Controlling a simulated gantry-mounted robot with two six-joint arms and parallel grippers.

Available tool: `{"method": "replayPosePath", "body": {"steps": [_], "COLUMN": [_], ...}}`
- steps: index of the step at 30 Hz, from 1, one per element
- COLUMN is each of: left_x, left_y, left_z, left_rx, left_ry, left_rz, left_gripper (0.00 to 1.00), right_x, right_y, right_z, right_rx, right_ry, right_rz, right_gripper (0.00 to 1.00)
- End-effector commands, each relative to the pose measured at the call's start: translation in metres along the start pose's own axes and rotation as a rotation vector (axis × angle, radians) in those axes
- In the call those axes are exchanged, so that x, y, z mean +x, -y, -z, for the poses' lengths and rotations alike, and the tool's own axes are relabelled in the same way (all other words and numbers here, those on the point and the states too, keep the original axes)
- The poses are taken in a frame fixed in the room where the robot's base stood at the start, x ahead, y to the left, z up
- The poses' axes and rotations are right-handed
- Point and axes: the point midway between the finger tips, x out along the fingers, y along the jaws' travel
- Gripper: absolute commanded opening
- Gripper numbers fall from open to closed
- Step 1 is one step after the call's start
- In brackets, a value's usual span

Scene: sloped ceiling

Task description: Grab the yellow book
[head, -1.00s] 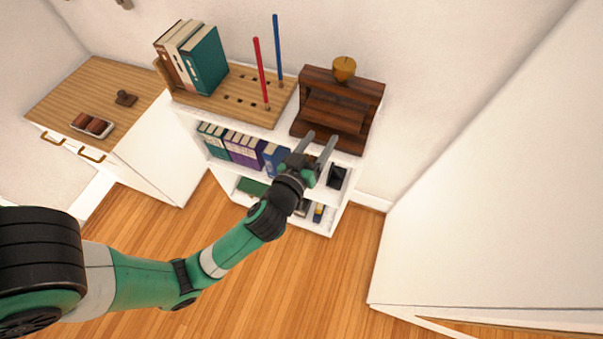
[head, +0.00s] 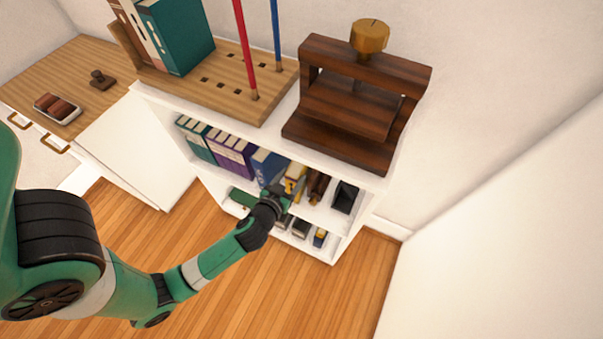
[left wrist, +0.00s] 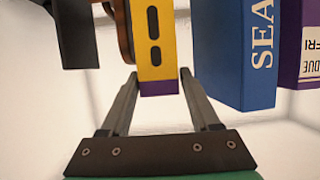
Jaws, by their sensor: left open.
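The yellow book (head: 296,178) stands on the upper shelf of the white bookcase, between a blue book (head: 267,165) and a brown object (head: 317,186). In the left wrist view the yellow book (left wrist: 154,45) shows its spine with dark oval marks and a purple end. My left gripper (head: 283,187) is at the shelf front by the yellow book. In the left wrist view my left gripper (left wrist: 158,76) is open, its fingertips on either side of the book's purple end. I cannot tell whether they touch it. My right gripper is not in view.
The blue book (left wrist: 234,50) stands close beside the yellow one, with a gap. Purple books (head: 231,153) stand farther left; a black object (head: 345,197) is at the right. A dark wooden press (head: 350,105) and a pegboard (head: 215,92) sit on top of the bookcase.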

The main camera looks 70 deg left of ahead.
Motion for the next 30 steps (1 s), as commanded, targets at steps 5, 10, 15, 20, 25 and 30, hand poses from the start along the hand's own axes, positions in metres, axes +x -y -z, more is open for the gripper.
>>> {"method": "replayPosePath", "body": {"steps": [5, 10, 15, 20, 25, 30], "left_x": [0.009, 0.029, 0.055, 0.061, 0.060, 0.060], "left_y": [0.000, -0.001, -0.002, -0.002, -0.002, -0.002], "left_z": [-0.001, -0.005, -0.005, -0.003, -0.003, -0.003], "left_rx": [0.000, -0.003, -0.001, 0.000, 0.000, 0.000], "left_ry": [0.001, -0.001, -0.001, 0.000, 0.000, 0.000], "left_rz": [0.000, 0.001, 0.000, 0.000, -0.001, -0.001], "left_gripper": [0.62, 0.62, 0.62, 0.62, 0.54, 0.23], "right_x": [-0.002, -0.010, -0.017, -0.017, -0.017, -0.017], "right_y": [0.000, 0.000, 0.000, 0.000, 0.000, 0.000], "right_z": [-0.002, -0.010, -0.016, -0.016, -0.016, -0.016], "right_rx": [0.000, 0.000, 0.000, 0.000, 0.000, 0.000], "right_ry": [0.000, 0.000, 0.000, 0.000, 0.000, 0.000], "right_rz": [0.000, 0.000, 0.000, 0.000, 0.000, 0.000], "right_gripper": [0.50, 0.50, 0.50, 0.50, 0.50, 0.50]}}
